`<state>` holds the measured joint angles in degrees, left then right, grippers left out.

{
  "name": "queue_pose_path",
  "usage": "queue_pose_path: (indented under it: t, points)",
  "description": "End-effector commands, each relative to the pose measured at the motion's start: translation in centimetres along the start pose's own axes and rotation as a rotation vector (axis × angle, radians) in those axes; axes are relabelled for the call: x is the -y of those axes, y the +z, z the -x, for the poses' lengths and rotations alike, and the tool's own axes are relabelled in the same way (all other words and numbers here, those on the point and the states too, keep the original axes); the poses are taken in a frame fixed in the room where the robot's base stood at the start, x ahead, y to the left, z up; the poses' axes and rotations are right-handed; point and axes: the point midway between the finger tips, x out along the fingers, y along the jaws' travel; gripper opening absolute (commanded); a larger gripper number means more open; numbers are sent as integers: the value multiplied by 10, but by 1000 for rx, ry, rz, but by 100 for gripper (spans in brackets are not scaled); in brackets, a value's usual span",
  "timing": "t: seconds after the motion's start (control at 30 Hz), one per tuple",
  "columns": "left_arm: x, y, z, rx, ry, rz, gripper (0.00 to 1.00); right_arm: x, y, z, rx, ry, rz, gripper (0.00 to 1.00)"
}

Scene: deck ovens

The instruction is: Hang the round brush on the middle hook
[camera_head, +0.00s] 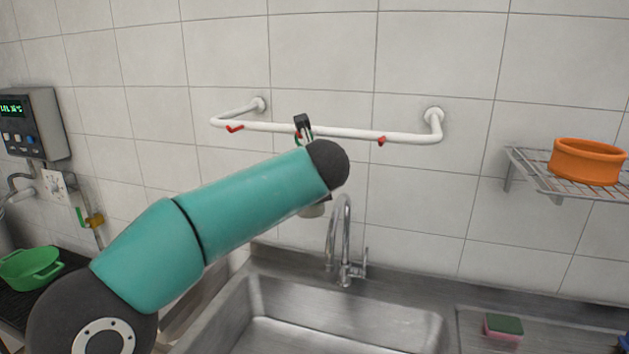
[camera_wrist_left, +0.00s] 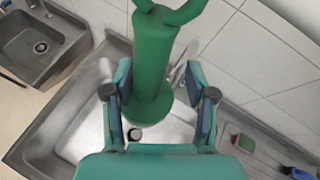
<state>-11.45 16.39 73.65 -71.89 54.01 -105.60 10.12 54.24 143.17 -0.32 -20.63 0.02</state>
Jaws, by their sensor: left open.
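The round brush (camera_wrist_left: 155,55) has a green handle with a loop at its top in the left wrist view. My left gripper (camera_wrist_left: 160,95) is open, with one finger on each side of the handle. Gaps show between the fingers and the handle. In the head view my teal left arm covers most of the brush; a bit of green loop (camera_head: 298,139) shows at the rail's middle and a pale part shows below the arm. The white wall rail (camera_head: 345,132) has a red left hook (camera_head: 234,128) and a red right hook (camera_head: 381,141). The middle hook is hidden. I cannot tell whether the loop is on it.
A steel sink (camera_head: 335,315) with a tap (camera_head: 345,240) lies below the rail. A wire shelf (camera_head: 530,168) with an orange dish (camera_head: 587,161) is at the right. A sponge (camera_head: 503,326) lies on the drainboard. A green pot (camera_head: 30,266) stands at the left.

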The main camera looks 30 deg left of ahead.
Motion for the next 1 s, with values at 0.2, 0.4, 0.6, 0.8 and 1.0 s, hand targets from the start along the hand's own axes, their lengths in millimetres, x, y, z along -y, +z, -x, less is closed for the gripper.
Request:
queue_pose_path:
  t: [0.2,0.4,0.6,0.8,1.0]
  points:
    - [0,-2,3,-3,1,0,56,0,0,0,0,0,0,51]
    - [0,0,29,-1,-2,0,56,0,0,0,0,0,0,51]
    - [1,0,70,0,-5,0,56,0,0,0,0,0,0,51]
    - [1,-1,104,1,-3,-1,56,0,0,0,0,0,0,51]
    - [0,-1,118,1,0,0,56,0,0,0,0,0,0,51]
